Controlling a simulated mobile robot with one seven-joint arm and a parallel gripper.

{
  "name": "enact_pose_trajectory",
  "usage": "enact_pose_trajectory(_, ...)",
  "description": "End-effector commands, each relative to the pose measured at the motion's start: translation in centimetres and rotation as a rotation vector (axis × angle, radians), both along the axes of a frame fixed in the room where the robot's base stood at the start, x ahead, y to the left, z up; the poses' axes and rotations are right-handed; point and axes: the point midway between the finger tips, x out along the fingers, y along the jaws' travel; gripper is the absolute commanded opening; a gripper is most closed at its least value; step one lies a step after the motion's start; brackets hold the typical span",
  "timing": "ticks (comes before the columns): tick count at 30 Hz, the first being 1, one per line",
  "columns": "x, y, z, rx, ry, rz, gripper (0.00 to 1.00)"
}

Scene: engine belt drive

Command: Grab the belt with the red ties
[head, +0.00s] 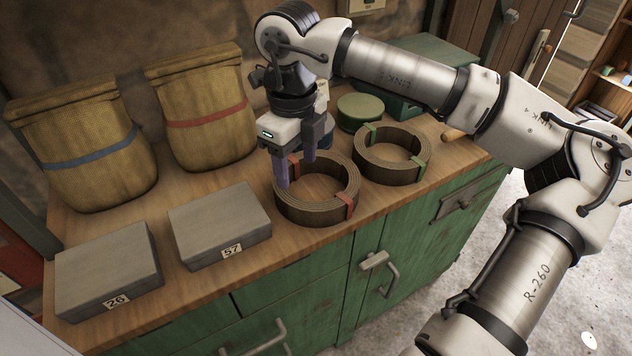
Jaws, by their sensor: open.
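The belt with the red ties (322,217) is a brown coiled ring lying flat on the wooden workbench. One red tie shows at its front right and another at its back left, partly behind my gripper. My gripper (296,172) is open and points down at the left side of this belt. One finger overlaps the belt's left wall in the picture, and the other shows over the ring's opening. I cannot tell whether the fingers touch the belt. A similar belt with green ties (403,175) lies just to the right.
Two grey boxes marked 26 (107,268) and 57 (219,222) sit at the front left of the workbench (187,278). Two sacks, blue-banded (85,175) and red-banded (200,140), stand behind them. A round green tin (359,111) and a teal case (432,62) stand at the back.

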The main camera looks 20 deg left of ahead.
Motion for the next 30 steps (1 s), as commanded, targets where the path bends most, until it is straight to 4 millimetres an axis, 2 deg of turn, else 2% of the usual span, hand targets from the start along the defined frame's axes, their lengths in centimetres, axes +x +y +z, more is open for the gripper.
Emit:
enact_pose_trajectory(6,-0.1,0.1,-3.7,0.002,0.003,0.002,0.58)
enact_pose_trajectory(14,-0.4,0.2,-5.6,0.003,0.004,0.004,0.58)
enact_pose_trajectory(21,-0.8,0.6,-9.0,0.004,0.005,0.002,0.58)
enact_pose_trajectory(25,-0.7,0.6,-9.9,0.006,0.002,0.002,0.58)
enact_pose_trajectory(30,-0.7,0.6,-10.0,0.006,0.002,0.002,0.58)
